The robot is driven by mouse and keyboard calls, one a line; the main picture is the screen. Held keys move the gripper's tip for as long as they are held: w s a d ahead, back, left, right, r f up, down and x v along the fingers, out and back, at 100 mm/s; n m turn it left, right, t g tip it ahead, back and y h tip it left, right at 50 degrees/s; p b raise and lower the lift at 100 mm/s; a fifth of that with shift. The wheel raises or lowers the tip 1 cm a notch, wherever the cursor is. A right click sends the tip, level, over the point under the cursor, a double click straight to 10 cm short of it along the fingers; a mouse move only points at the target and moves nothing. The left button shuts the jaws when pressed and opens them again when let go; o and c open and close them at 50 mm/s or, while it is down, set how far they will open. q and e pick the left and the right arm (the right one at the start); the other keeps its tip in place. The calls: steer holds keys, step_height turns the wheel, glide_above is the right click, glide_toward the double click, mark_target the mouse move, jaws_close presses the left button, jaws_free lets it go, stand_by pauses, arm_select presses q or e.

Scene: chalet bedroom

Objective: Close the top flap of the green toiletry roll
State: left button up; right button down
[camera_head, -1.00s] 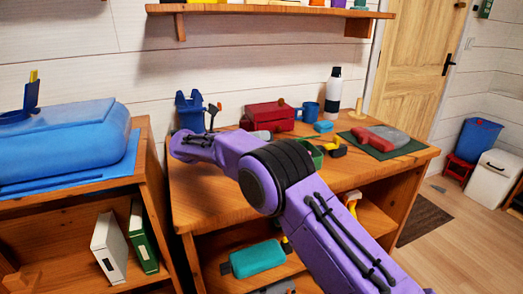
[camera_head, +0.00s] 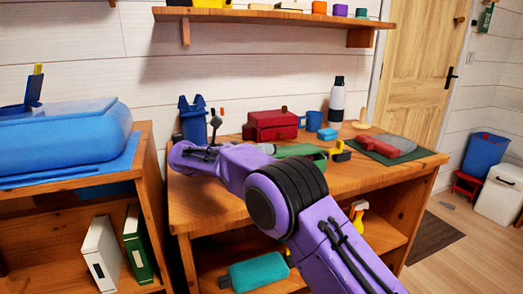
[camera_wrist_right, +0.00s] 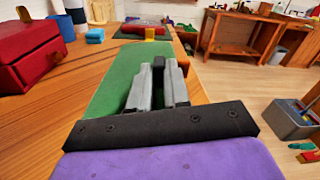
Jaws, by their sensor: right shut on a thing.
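The green toiletry roll (camera_head: 303,151) is on the wooden worktop, partly hidden behind my purple right arm in the head view. In the right wrist view its green surface (camera_wrist_right: 112,92) stretches below and beyond the fingers. My right gripper (camera_wrist_right: 160,70) has its grey fingers close together against this green material, shut on what appears to be the flap. The grip point itself is hidden between the fingers. In the head view the arm covers much of the gripper. My left gripper is out of view.
A red box (camera_head: 270,122) stands behind the roll, with a blue mug (camera_head: 314,121), a blue block (camera_head: 327,134) and a white bottle (camera_head: 336,102) farther right. A yellow-and-black item (camera_head: 340,152) sits close to the roll's right. A dark green mat (camera_head: 425,155) lies beyond.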

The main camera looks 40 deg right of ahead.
steer(key=shift+f, duration=0.25)
steer(key=c, duration=1.1)
jaws_free()
steer(key=shift+d, duration=0.1)
steer(key=shift+r, duration=0.25)
step_height(320, 180, up, 3)
steer(key=shift+r+p, duration=0.1)
steer(key=shift+p, duration=0.25)
steer(key=s+a+r, duration=0.2)
steer(key=s+r, duration=0.1)
steer(key=s, duration=0.1)
steer(key=s+a+r, duration=0.5)
steer(key=s+r, duration=0.1)
steer(key=s, duration=0.1)
steer(key=shift+s+a+r, duration=0.15)
steer(key=shift+s+a, duration=0.15)
steer(key=shift+a, duration=0.1)
